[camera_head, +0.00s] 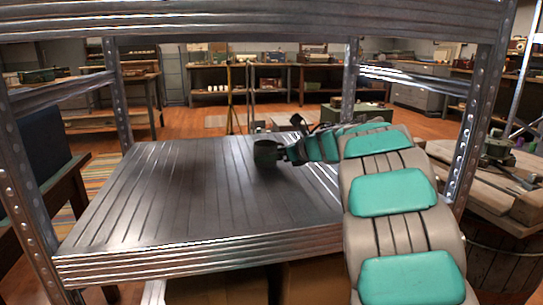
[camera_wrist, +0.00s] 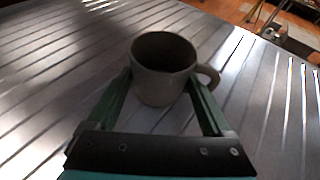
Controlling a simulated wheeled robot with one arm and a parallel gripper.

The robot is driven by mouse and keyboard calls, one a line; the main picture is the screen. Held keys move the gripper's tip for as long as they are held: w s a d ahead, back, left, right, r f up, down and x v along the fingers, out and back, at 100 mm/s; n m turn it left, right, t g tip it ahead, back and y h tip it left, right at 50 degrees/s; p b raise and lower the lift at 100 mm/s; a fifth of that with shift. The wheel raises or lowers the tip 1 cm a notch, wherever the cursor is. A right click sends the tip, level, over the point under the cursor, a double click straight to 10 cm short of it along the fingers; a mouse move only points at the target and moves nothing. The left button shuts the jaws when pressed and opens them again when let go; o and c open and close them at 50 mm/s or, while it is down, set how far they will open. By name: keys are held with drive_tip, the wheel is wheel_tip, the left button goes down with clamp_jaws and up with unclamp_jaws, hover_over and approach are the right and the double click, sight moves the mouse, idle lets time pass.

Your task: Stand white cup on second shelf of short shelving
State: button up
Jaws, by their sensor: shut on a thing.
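The cup (camera_wrist: 163,86) looks grey-beige in the wrist view, with its handle on the right side and its open mouth up. My gripper (camera_wrist: 161,78) has one finger on each side of the cup and is shut on it. In the head view the cup (camera_head: 267,153) is small and dark, upright over the far middle part of the metal shelf board (camera_head: 170,200). My gripper (camera_head: 288,152) reaches it from the right. I cannot tell whether the cup's base touches the board.
The shelf board around the cup is bare. Metal posts (camera_head: 120,105) stand at its corners, and an upper shelf (camera_head: 250,18) crosses above. Boxes (camera_head: 215,290) sit below the board. A wooden bench (camera_head: 500,180) with tools stands at right, a table (camera_head: 50,205) at left.

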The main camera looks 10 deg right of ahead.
drive_tip(key=shift+f, duration=0.15)
drive_tip(key=o, duration=1.2)
drive_tip(key=shift+r, duration=0.2)
drive_tip(key=b+v, duration=0.1)
drive_tip(key=v, duration=1.1)
